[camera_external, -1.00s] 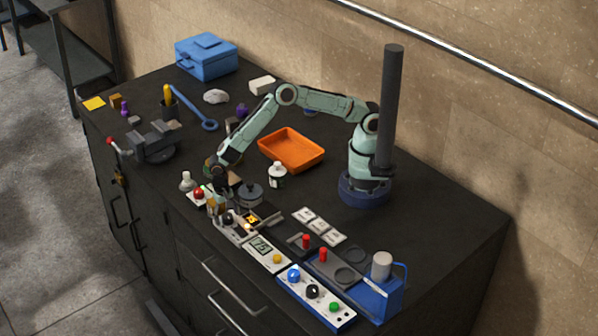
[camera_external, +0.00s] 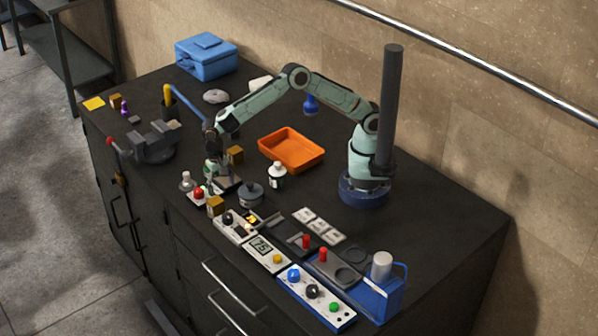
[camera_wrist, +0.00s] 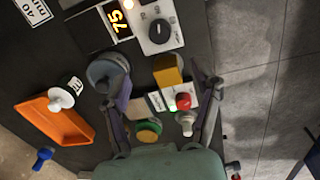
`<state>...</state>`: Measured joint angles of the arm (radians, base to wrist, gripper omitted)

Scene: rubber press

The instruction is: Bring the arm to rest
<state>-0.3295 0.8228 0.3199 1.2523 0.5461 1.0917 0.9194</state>
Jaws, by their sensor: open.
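My gripper (camera_external: 213,185) points down above the front of the bench, over the red-button box (camera_external: 199,194). In the wrist view my gripper (camera_wrist: 165,88) has its two fingers spread wide, with nothing held between them. A tan block (camera_external: 215,206) stands on the bench in front of it, beside the panel with a black knob. The block (camera_wrist: 168,72) also shows between and beyond the fingertips in the wrist view. My arm is bent, with its elbow raised above the bench.
An orange tray (camera_external: 315,154), a white bottle (camera_external: 277,181) and a dark round pot (camera_external: 251,195) stand to the right. A vise (camera_external: 155,145) is at the left. Control panels (camera_external: 316,297) line the front edge. A tall dark post (camera_external: 391,105) rises beside my base.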

